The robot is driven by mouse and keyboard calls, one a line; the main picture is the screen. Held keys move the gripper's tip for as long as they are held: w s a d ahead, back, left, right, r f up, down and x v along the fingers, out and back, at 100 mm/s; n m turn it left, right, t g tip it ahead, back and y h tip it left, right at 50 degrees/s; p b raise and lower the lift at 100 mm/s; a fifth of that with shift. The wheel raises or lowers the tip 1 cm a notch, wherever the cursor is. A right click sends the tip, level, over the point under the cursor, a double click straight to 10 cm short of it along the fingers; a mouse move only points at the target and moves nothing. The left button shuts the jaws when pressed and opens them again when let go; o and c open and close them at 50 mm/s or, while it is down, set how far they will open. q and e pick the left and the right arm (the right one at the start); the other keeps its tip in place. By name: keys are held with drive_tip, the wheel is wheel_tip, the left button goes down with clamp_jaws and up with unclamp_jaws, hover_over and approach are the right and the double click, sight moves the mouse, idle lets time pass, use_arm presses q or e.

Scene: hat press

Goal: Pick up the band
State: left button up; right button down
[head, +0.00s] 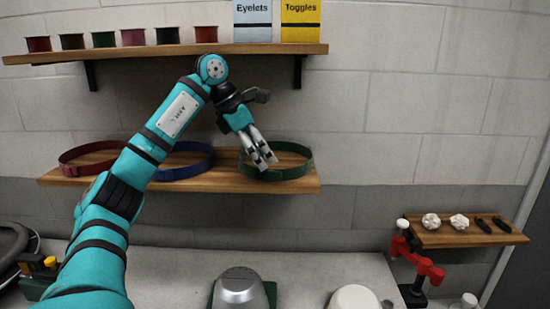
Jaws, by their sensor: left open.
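Three ring-shaped bands rest on the lower wooden shelf: a red band (78,168) at the left, a blue band (203,168) in the middle and a green band (292,173) at the right. My left arm reaches up from the lower left and crosses in front of the shelf, hiding parts of the red and blue bands. My left gripper (264,162) points down at the green band's left side, with its fingers open and overlapping the band in the picture. I cannot tell whether they touch it. My right gripper is not in view.
The lower shelf (225,184) is fixed to the wall. A small side shelf (465,236) is at the right.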

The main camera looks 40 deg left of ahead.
sight(280, 171)
use_arm(q)
drive_tip(key=shift+w+d, duration=0.35)
drive_tip(key=shift+w, duration=0.15)
drive_tip(key=p+x, duration=0.1)
drive_tip(key=x, duration=0.3)
drive_tip(key=shift+w+d+f+p, duration=0.2)
drive_tip(key=shift+w+d+p, duration=0.1)
drive_tip(key=shift+p, duration=0.05)
drive_tip(key=shift+w+f, duration=0.1)
drive_tip(key=shift+f, duration=0.1)
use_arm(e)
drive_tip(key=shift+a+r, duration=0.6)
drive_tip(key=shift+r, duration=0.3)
use_arm(q)
drive_tip(key=shift+c, duration=0.4)
drive_tip(key=c, duration=0.5)
clamp_jaws()
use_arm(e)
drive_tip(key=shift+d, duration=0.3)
